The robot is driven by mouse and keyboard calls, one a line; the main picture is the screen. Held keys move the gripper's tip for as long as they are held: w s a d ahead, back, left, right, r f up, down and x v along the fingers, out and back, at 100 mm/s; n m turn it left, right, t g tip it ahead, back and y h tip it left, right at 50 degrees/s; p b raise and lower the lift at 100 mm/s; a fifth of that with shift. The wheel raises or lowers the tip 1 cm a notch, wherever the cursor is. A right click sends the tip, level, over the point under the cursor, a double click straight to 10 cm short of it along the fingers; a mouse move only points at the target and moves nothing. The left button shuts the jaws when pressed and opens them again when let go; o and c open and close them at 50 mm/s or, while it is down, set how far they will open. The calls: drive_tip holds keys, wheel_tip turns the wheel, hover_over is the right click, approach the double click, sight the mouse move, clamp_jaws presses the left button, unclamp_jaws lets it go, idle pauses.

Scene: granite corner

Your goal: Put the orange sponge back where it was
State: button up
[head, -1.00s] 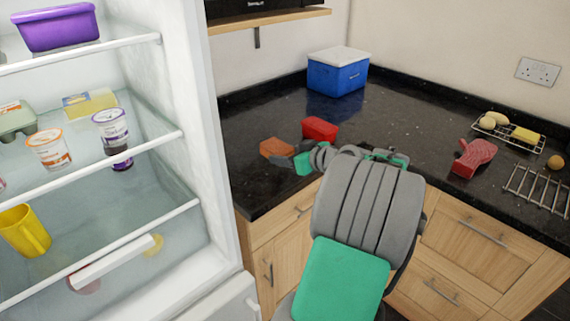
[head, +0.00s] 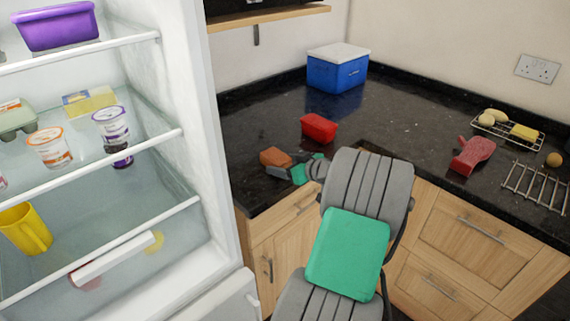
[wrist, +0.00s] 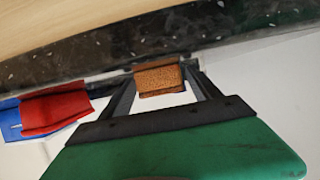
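The orange sponge (head: 275,157) is a small orange-brown block at the left part of the black counter (head: 240,150), near the fridge. My gripper (head: 279,167) reaches it from the right, with its fingers on the sponge. In the wrist view the sponge (wrist: 158,78) sits between the two fingertips of my gripper (wrist: 160,80), which are closed against its sides. I cannot tell how far the sponge is above the counter, and part of it is hidden by the fingers in the head view.
The open fridge (head: 180,160) with loaded shelves stands left. A red tub (head: 318,128) is just behind my gripper, and a blue box (head: 337,72) is in the corner. The middle counter is clear.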

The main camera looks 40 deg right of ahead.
drive_tip(key=shift+o, duration=0.4)
drive_tip(key=shift+r, duration=0.2)
drive_tip(key=b+v, duration=0.1)
drive_tip(key=v, duration=1.1)
drive_tip(key=shift+f, duration=0.15)
